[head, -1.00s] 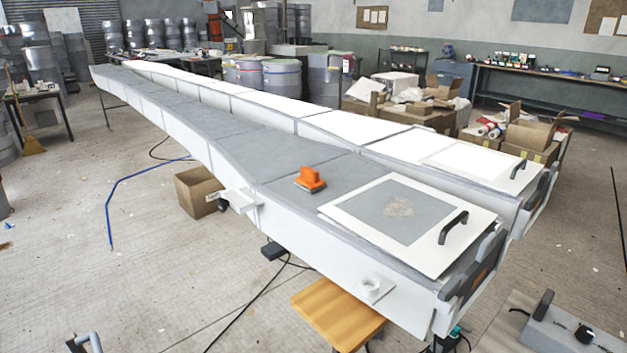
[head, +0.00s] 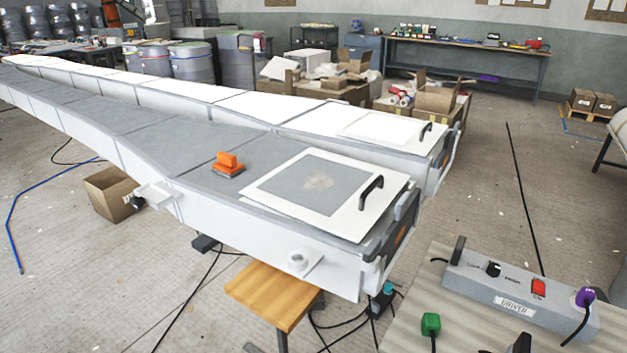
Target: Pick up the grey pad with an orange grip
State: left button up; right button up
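The grey pad with an orange grip (head: 228,164) lies on the grey top surface of the long white mould (head: 190,160). It sits just left of a white-framed panel (head: 312,186) with a grey middle and a black handle. The orange grip faces up and nothing covers it. Neither of my grippers shows in the head view.
A wooden stool (head: 272,296) stands in front of the mould. A grey box labelled DRIVER (head: 515,305) with switches and plugs sits on a bench at lower right. A cardboard box (head: 108,194) and cables lie on the floor. Open floor lies at right.

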aim_at(227, 166)
jog(key=i+j+z, duration=0.3)
jog(key=j+z, duration=0.15)
jog(key=j, duration=0.15)
jog(key=i+j+z, duration=0.2)
jog(key=j, duration=0.15)
jog(key=j+z, duration=0.25)
jog(key=k+j, duration=0.05)
jog(key=j, duration=0.05)
